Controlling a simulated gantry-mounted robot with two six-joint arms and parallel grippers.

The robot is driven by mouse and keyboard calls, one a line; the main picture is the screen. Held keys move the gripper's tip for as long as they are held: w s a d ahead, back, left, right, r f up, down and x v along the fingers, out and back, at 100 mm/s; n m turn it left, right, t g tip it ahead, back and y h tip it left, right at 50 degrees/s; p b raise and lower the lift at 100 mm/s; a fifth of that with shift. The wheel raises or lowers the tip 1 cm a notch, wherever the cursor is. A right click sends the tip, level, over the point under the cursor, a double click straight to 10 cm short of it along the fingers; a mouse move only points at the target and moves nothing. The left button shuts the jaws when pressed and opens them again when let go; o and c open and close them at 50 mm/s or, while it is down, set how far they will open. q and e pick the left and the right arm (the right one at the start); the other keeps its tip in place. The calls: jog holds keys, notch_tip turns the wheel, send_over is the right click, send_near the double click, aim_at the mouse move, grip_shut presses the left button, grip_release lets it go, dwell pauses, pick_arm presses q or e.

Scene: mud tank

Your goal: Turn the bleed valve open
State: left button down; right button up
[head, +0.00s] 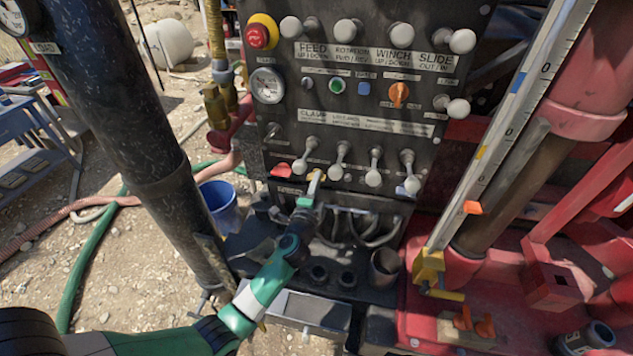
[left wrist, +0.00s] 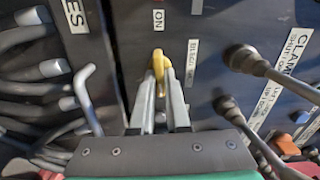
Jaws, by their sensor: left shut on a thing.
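The bleed valve shows as a small yellow handle (head: 314,183) low on the dark control panel, below the row of white-knobbed levers. In the left wrist view the yellow handle (left wrist: 157,62) stands between the tips of my left gripper (left wrist: 162,82), beneath an "ON" label and left of a small white label. My left gripper (head: 309,195) is shut on the yellow handle, reaching up from below. The fingers hide part of the valve. My right gripper is in neither view.
White-knobbed levers (head: 340,160) stand close to the right of the valve. A red tag (head: 281,169) is at its left. Hoses (head: 360,232) curve below the panel. A blue bucket (head: 220,205) stands on the ground to the left.

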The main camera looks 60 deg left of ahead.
pick_arm(q)
jog(key=c, duration=0.9)
grip_release()
jog(key=v, duration=1.1)
jog(key=shift+s+d+p, duration=0.25)
jog(key=shift+p, duration=0.1)
